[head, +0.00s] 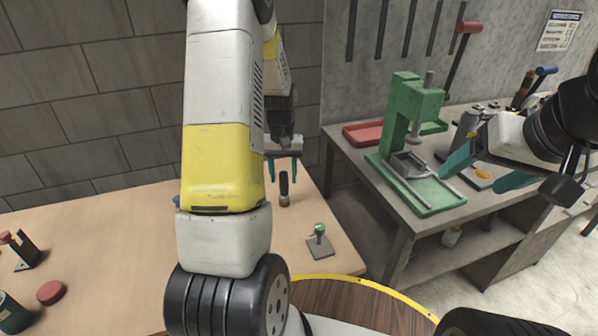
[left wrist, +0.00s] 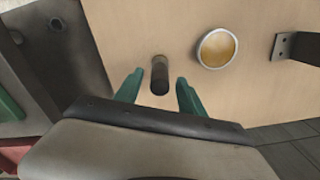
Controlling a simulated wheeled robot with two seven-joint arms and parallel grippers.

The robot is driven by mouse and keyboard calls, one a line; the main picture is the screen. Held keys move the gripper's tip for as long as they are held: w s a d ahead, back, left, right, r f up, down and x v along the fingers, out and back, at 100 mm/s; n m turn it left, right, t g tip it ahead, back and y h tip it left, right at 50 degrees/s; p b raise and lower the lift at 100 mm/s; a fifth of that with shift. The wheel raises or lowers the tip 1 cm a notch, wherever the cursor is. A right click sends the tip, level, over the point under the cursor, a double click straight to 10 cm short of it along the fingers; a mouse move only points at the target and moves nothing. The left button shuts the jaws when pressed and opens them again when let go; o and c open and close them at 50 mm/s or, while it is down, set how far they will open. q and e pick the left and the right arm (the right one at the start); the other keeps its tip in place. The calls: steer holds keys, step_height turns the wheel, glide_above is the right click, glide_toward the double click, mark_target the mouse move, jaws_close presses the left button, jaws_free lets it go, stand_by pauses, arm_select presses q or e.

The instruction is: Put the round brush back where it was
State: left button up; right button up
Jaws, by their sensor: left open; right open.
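The round brush (head: 284,188) stands upright on the wooden table near its back right part, with a dark handle and a lighter lower end. It also shows in the left wrist view (left wrist: 159,76). My left gripper (head: 284,171) is open, its two teal fingers at either side of the upper handle in both views. I cannot tell whether the handle is fully between the fingers or a little apart from them. My right gripper (head: 488,170) is open and empty at the right, in front of the grey bench.
A small stand with a green knob (head: 320,240) is right of the brush. A round amber dish (left wrist: 217,48) and a dark bracket (left wrist: 294,47) show in the left wrist view. A green press (head: 412,140) stands on the grey bench. My left arm hides part of the table.

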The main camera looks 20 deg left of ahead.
arm_select(q)
step_height(320, 180, up, 7)
steer(key=shift+f, duration=0.1)
steer(key=s+d+r+m+t+h, duration=0.1)
steer(key=s+d+r, duration=0.25)
steer(key=r, duration=0.25)
steer(key=s+d+r+t, duration=0.2)
steer(key=s+d+r, duration=0.15)
steer(key=r, duration=0.35)
steer(key=s+d+r+m+t, duration=0.1)
steer(key=s+d+r, duration=0.1)
steer(key=s, duration=0.5)
steer(key=s+d+r+m+t+h, duration=0.1)
steer(key=s+d+r+t, duration=0.1)
steer(key=s, duration=0.6)
steer(key=shift+d+r+m, duration=0.3)
steer(key=shift+d+r, duration=0.35)
